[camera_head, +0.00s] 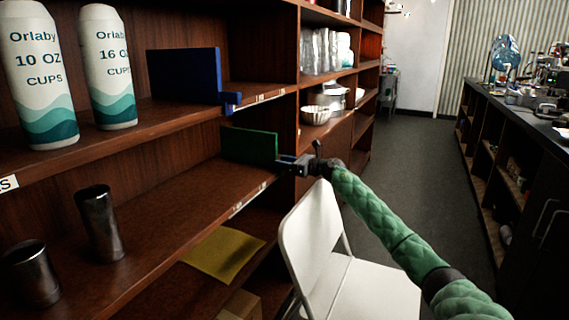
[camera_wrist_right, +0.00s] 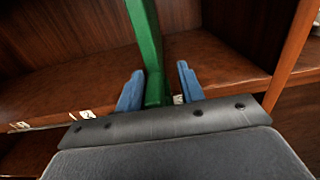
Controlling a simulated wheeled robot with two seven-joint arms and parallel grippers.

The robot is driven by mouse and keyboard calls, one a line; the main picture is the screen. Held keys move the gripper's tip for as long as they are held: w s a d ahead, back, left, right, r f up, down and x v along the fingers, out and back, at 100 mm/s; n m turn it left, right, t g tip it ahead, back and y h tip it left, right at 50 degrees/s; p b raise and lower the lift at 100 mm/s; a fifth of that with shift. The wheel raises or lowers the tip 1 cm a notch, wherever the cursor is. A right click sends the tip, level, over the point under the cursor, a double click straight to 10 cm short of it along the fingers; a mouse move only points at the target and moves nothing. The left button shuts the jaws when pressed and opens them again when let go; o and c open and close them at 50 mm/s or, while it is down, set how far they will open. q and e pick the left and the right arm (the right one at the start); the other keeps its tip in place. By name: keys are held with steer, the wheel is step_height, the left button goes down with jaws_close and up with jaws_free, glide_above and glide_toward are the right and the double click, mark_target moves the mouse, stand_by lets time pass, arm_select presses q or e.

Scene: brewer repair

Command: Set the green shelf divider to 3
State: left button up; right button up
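The green shelf divider (camera_head: 249,145) stands upright on the middle shelf (camera_head: 175,195), near its far end. My right gripper (camera_head: 286,163) is at the divider's front edge. In the right wrist view, the green divider (camera_wrist_right: 149,50) comes down between the two blue fingers of my right gripper (camera_wrist_right: 159,88). The fingers are apart, with a gap visible between the divider and the right finger. A label strip (camera_head: 248,199) runs along the shelf's front edge. In the wrist view its marks (camera_wrist_right: 82,115) are partly hidden and hard to read. My left gripper is not in view.
A blue divider (camera_head: 185,75) and two cup sleeves (camera_head: 107,68) stand on the shelf above. Metal cups (camera_head: 100,224) stand on the middle shelf at left. A white folding chair (camera_head: 318,235) is close below my right arm. The aisle (camera_head: 410,150) at right is clear.

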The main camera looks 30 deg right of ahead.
steer(key=shift+s, duration=0.1)
steer(key=shift+s+d, duration=0.2)
steer(key=shift+s, duration=0.05)
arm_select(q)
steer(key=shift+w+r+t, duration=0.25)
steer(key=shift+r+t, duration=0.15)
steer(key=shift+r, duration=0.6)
arm_select(e)
steer(key=v, duration=0.7)
